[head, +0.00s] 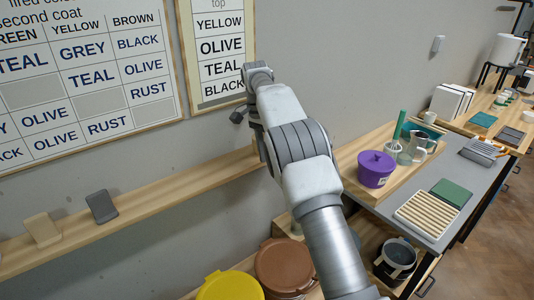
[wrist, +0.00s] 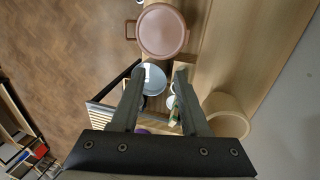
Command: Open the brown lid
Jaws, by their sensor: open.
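The round brown lid (head: 284,266) sits on a bin low by the wall, at the bottom of the head view, with my arm passing close to its right. A round pinkish-brown lid with small side tabs, which looks like the same one, shows at the top of the wrist view (wrist: 163,30). It lies flat and looks closed. My gripper (wrist: 159,73) is open, with nothing between its fingers. The fingertips are below the lid in the wrist picture and apart from it. The gripper cannot be made out in the head view.
A yellow lid (head: 228,287) is left of the brown one. A dark grey bucket (head: 396,257) stands right of it. A purple pot (head: 375,169) and pitcher (head: 417,147) stand on the bench above. A wooden wall shelf (head: 150,205) runs behind. A tan round container (wrist: 229,116) is right of my fingers.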

